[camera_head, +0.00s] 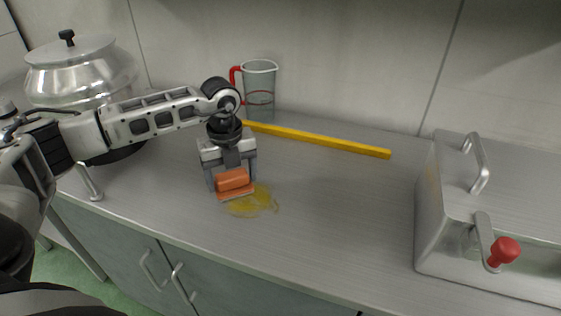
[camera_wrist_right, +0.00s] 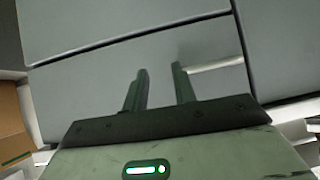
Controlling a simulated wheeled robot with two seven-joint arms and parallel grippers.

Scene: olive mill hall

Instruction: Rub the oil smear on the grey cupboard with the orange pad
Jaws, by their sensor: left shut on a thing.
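The orange pad (camera_head: 233,181) is held in my left gripper (camera_head: 231,174), which points down at the top of the grey cupboard (camera_head: 330,210). The pad's lower edge is at the upper left part of the yellow oil smear (camera_head: 258,201); I cannot tell for sure whether it touches the surface. The smear shows to the right of and in front of the pad, and part of it is hidden behind the pad. My right gripper (camera_wrist_right: 160,88) shows in the right wrist view with its two fingers apart and nothing between them, facing grey panels.
A yellow bar (camera_head: 320,141) lies behind the smear, near a clear jug (camera_head: 260,88) with a red handle. A metal pot (camera_head: 82,70) stands at the left. A metal box (camera_head: 450,200) with a red-knobbed lever stands at the right. The top between smear and box is clear.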

